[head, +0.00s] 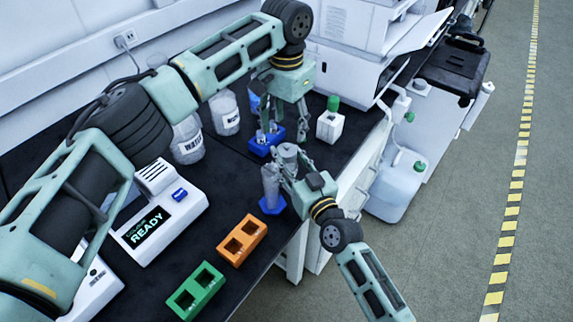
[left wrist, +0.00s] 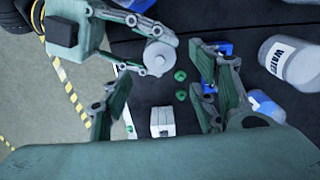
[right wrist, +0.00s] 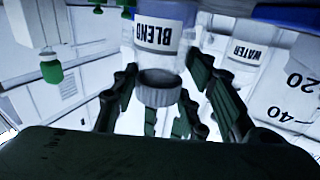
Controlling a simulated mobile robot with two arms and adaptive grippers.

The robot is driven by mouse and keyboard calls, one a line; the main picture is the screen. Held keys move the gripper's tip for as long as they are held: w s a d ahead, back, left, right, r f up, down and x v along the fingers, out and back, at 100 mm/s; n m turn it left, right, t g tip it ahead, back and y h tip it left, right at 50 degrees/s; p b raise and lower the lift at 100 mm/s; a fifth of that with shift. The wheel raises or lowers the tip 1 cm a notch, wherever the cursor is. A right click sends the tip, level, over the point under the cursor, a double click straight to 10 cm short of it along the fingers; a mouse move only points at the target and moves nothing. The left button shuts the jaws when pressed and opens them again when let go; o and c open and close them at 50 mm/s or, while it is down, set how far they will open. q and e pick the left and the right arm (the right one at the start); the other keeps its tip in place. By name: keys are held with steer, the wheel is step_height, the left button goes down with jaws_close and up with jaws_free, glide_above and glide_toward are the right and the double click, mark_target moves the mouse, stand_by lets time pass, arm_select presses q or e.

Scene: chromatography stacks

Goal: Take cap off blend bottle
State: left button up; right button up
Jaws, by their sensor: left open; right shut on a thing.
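The blend bottle (right wrist: 163,38) shows upside down in the right wrist view, with its grey ribbed cap (right wrist: 159,88) at its mouth. In the head view its grey top (head: 288,150) shows and my gripper hides much of its body. My right gripper (head: 290,165) is shut on the bottle, with fingers on both sides. The cap also shows from above in the left wrist view (left wrist: 158,58). My left gripper (head: 285,128) is open and empty, above and behind the bottle. Its spread fingers (left wrist: 165,80) show in the left wrist view, apart from the cap.
A measuring cylinder (head: 270,182) on a blue base stands close left of the bottle. A blue rack (head: 264,147) and a white bottle with a green cap (head: 330,124) stand behind. Orange (head: 242,240) and green (head: 195,290) racks and a READY device (head: 160,215) are nearer.

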mark_target(288, 147)
jaws_close()
arm_select(q)
step_height(288, 147, up, 4)
steer(key=m, duration=0.3)
steer(key=shift+s+d+f+m, duration=0.1)
steer(key=shift+s+f+m, duration=0.1)
steer(key=shift+m, duration=1)
step_height(288, 147, down, 11)
steer(key=shift+r, duration=0.15)
arm_select(e)
steer(key=shift+f, duration=0.1)
arm_select(q)
steer(key=shift+s, duration=0.15)
steer(key=c, duration=1.3)
steer(key=shift+d+r, duration=0.15)
steer(key=shift+r, duration=0.05)
arm_select(e)
steer(key=shift+d+f, duration=0.1)
steer(key=shift+f, duration=0.05)
